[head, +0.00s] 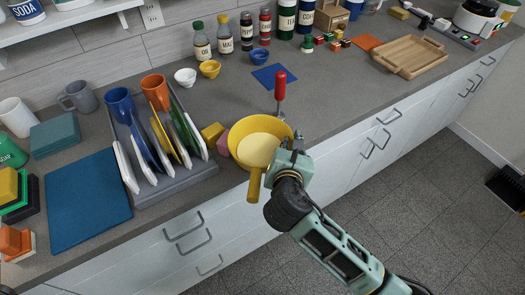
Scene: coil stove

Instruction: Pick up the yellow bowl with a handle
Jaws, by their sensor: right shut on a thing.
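The yellow bowl (258,128) is wide and round, with a short thick yellow handle (254,186) pointing toward the bottom of the picture. It is at the counter's front edge; whether it touches the counter is unclear. My right gripper (292,148) is at the bowl's right rim, away from the handle, and shut on the bowl. Its fingertips are partly hidden at the rim. My left gripper is not in view.
A red-handled tool (280,90) stands just behind the bowl. Counter to the right (335,85) is clear.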

